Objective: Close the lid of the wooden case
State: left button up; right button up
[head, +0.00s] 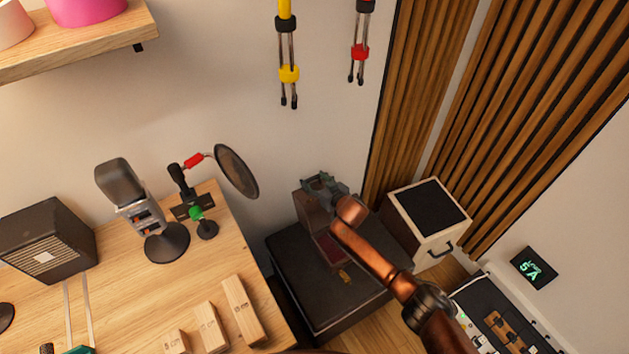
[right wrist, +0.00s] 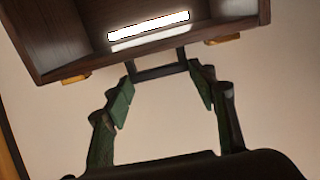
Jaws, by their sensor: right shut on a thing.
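The wooden case (head: 314,218) sits on a dark flat-topped box right of the desk in the head view. Its lid stands raised, and a red interior (head: 331,251) shows below. My right gripper (head: 322,184) is at the lid's top edge; my copper arm hides part of the case. In the right wrist view, brown wood of the case (right wrist: 65,40) with brass fittings fills the top. My left gripper is not in view.
The desk (head: 120,300) at left holds a microphone (head: 150,215), a pop filter (head: 237,170) and wooden blocks (head: 240,310). A pale cabinet (head: 420,240) stands close on the right. The dark box top (head: 295,265) has some bare room around the case.

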jog(key=c, duration=1)
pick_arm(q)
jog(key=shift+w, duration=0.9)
pick_arm(e)
jog(key=shift+o, duration=0.2)
jog(key=shift+d, duration=0.1)
